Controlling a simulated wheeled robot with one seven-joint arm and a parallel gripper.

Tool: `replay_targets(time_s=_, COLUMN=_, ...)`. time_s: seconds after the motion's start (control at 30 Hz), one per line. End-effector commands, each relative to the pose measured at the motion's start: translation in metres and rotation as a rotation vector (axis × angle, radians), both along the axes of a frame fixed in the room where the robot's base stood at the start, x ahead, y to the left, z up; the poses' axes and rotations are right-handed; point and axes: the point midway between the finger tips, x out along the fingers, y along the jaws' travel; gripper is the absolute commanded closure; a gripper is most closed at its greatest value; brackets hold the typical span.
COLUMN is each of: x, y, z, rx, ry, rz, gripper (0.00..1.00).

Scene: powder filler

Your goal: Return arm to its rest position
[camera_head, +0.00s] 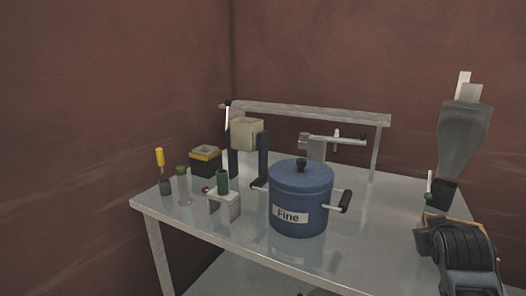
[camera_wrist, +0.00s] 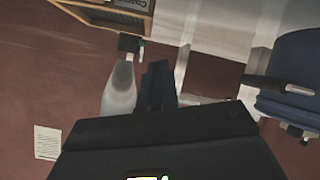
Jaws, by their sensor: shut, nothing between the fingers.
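My gripper (camera_wrist: 157,85) shows in the wrist view as dark fingers held together, shut with nothing between them. My black wrist housing fills the bottom of that view. In the head view, a dark part of my arm (camera_head: 460,258) shows at the lower right, beside the table's right end; the fingertips cannot be made out there. The blue pot labelled "Fine" (camera_head: 300,190) stands on the table, lid on, well left of my arm. Part of it also shows at the right of the wrist view (camera_wrist: 298,75).
The metal table (camera_head: 245,236) carries a green cylinder in a stand (camera_head: 222,182), a yellow-handled tool (camera_head: 160,160), a yellow-rimmed black box (camera_head: 205,161) and a raised shelf (camera_head: 310,114). A grey tapered vessel (camera_head: 464,140) stands behind my arm. Brown walls enclose the corner.

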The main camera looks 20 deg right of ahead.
Motion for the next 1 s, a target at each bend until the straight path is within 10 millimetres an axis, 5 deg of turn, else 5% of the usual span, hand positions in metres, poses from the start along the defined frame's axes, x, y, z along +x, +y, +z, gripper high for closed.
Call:
replay_targets(time_s=0.2, x=-0.034, y=0.056, z=-0.046, rx=-0.075, ry=-0.010, rz=0.160, gripper=1.00)
replay_targets(time_s=0.5, x=-0.095, y=0.142, z=-0.085, rx=-0.093, ry=-0.067, rz=0.382, gripper=1.00)
replay_targets(time_s=0.73, x=-0.157, y=0.209, z=-0.096, rx=-0.045, ry=-0.132, rz=0.530, gripper=1.00)
replay_targets(time_s=1.0, x=-0.237, y=0.279, z=-0.082, rx=0.065, ry=-0.224, rz=0.656, gripper=1.00)
